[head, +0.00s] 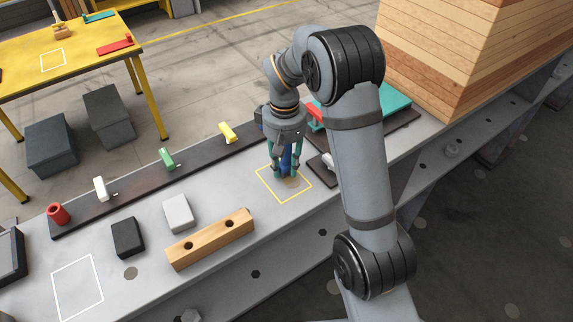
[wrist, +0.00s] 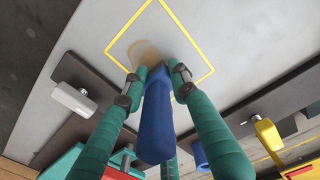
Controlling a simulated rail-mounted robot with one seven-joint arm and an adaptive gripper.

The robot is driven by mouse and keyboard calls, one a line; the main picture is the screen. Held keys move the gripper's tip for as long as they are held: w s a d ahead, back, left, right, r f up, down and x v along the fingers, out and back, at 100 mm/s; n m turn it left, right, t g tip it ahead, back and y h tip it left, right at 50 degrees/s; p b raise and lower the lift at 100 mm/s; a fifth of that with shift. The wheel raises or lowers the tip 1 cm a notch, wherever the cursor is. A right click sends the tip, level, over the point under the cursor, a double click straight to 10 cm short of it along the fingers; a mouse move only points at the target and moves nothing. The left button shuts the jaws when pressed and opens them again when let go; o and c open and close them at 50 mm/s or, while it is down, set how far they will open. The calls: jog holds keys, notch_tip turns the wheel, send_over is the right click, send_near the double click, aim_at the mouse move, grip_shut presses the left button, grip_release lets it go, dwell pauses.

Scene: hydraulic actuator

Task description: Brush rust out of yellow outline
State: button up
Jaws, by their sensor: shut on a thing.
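A yellow square outline (head: 268,193) is marked on the grey work surface. My gripper (head: 288,170) points down over it, shut on a blue tool handle (wrist: 156,120). The tool's working end is hidden or too small to make out, so I cannot tell whether it touches the surface. In the wrist view, a tan-brown, rust-like patch (wrist: 145,53) lies just beyond the fingertips, inside the yellow outline (wrist: 188,33). In the head view the fingers partly cover the area inside the outline.
A wooden block with two holes (head: 210,240), a light grey block (head: 178,214) and a black block (head: 127,237) lie left of the outline. A dark rail behind carries red, white, green and yellow pieces (head: 228,132). A white outline (head: 78,287) is at front left.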

jog(key=shift+s+d+f+b, duration=0.1)
jog(key=shift+s+d+b, duration=0.2)
jog(key=shift+s, duration=0.25)
jog(key=shift+s+d+f+b, duration=0.1)
jog(key=shift+s+d+b, duration=0.2)
jog(key=shift+s, duration=0.2)
jog(key=shift+w+a+r+p, duration=0.25)
jog(key=shift+w+p, duration=0.15)
jog(key=shift+w+a+f+p, duration=0.1)
jog(key=shift+w+a+p, duration=0.25)
jog(key=shift+w, duration=0.35)
jog(key=shift+s+d+b, duration=0.4)
jog(key=shift+s+b, duration=0.2)
jog(key=shift+s, duration=0.1)
jog(key=shift+s+d, duration=0.1)
jog(key=shift+s, duration=0.2)
jog(key=shift+w+a, duration=0.25)
jog(key=shift+w, duration=0.2)
